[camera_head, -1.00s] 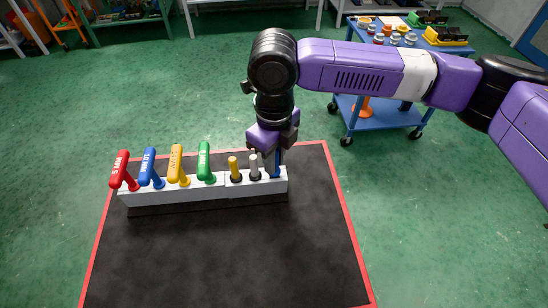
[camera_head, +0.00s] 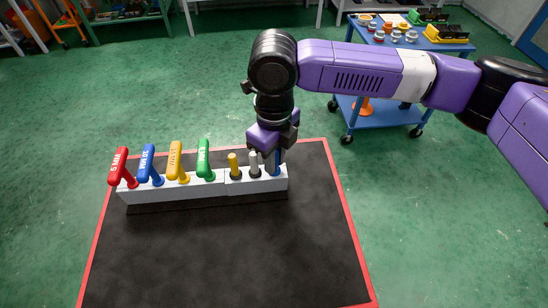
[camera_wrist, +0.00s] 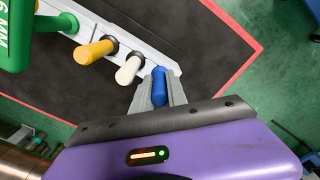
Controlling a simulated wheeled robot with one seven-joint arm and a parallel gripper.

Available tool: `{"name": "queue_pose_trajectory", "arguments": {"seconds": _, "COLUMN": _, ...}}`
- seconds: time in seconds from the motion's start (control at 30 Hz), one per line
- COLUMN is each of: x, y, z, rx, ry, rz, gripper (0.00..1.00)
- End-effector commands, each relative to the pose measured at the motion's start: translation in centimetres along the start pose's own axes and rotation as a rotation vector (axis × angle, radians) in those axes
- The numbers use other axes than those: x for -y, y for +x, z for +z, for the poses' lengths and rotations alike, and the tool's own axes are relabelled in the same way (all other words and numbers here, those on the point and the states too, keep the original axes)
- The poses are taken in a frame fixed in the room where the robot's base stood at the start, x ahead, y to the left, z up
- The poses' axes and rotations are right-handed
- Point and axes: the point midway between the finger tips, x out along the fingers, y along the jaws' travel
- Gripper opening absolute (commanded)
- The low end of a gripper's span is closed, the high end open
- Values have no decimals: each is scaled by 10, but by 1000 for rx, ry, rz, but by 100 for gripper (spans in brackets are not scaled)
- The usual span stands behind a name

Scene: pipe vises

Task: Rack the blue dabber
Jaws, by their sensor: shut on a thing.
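The blue dabber (camera_wrist: 158,86) is a short rounded blue stick between the fingers of my gripper (camera_wrist: 158,92). In the head view the blue dabber (camera_head: 278,160) stands about upright at the right end of the white rack (camera_head: 205,191). My gripper (camera_head: 273,163) is shut on it from above. Its lower end is partly hidden by the fingers, so I cannot tell how deep it sits. A yellow dabber (camera_head: 233,165) and a light grey one (camera_head: 253,163) stand in the rack just left of it, in dark collars.
Red (camera_head: 118,168), blue (camera_head: 147,165), yellow (camera_head: 175,161) and green (camera_head: 203,158) T-handled tools stand along the rack's left part. The black red-edged mat (camera_head: 240,250) is clear in front. A blue cart (camera_head: 375,118) stands behind on the right.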

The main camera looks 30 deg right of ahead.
Motion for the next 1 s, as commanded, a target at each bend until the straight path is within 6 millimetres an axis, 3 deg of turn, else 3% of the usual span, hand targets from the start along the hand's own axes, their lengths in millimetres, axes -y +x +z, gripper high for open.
{"name": "queue_pose_trajectory", "arguments": {"seconds": 0.6, "x": 0, "y": 2, "z": 0, "rx": -1, "ry": 1, "rz": -1, "gripper": 0}}
{"name": "queue_pose_trajectory", "arguments": {"seconds": 0.63, "x": 0, "y": 2, "z": 0, "rx": -1, "ry": 1, "rz": -1, "gripper": 20}}
{"name": "queue_pose_trajectory", "arguments": {"seconds": 0.77, "x": 0, "y": 2, "z": 0, "rx": -1, "ry": 1, "rz": -1, "gripper": 44}}
{"name": "queue_pose_trajectory", "arguments": {"seconds": 1.0, "x": 0, "y": 2, "z": 0, "rx": 0, "ry": 0, "rz": -1, "gripper": 44}}
